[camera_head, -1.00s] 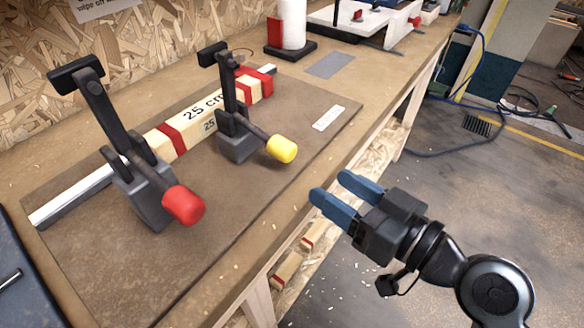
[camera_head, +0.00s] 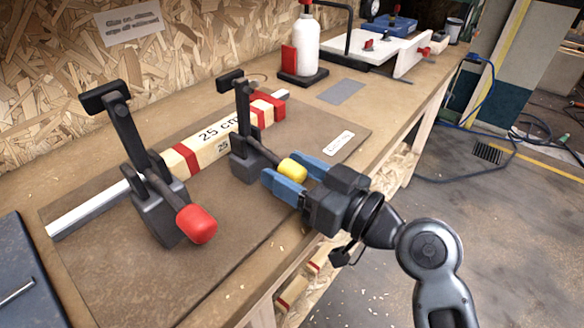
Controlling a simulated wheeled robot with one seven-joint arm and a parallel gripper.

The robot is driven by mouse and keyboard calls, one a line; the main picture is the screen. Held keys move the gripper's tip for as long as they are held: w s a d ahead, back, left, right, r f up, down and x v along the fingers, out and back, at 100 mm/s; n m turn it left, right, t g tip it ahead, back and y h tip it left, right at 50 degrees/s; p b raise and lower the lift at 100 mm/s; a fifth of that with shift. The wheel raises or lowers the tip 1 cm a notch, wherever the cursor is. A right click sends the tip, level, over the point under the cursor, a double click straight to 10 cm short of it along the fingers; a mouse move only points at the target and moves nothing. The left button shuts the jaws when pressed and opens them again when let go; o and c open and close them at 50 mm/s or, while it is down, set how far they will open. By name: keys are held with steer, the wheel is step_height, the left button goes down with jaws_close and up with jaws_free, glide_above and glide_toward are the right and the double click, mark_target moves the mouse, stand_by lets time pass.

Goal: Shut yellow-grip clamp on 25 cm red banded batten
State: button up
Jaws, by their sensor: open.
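The yellow-grip clamp (camera_head: 245,165) stands on a brown board, its black arm upright and its yellow grip (camera_head: 293,169) pointing toward me and to the right. The 25 cm red banded batten (camera_head: 213,140) is pale wood with red bands and lies behind the clamp bases, partly hidden by them. The red-grip clamp (camera_head: 160,216) stands to the left, its arm also raised. My gripper (camera_head: 288,174) is open, its blue fingers at the yellow grip, one on the far side and one on the near side. I cannot tell whether they touch it.
A metal bar (camera_head: 88,208) runs along the batten's line at the left. A white bottle (camera_head: 304,45) and a white-topped machine (camera_head: 375,45) stand farther back on the bench. A grey plate (camera_head: 342,92) lies flat. The bench edge drops to the floor at the right.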

jaws_close()
stand_by(0.6)
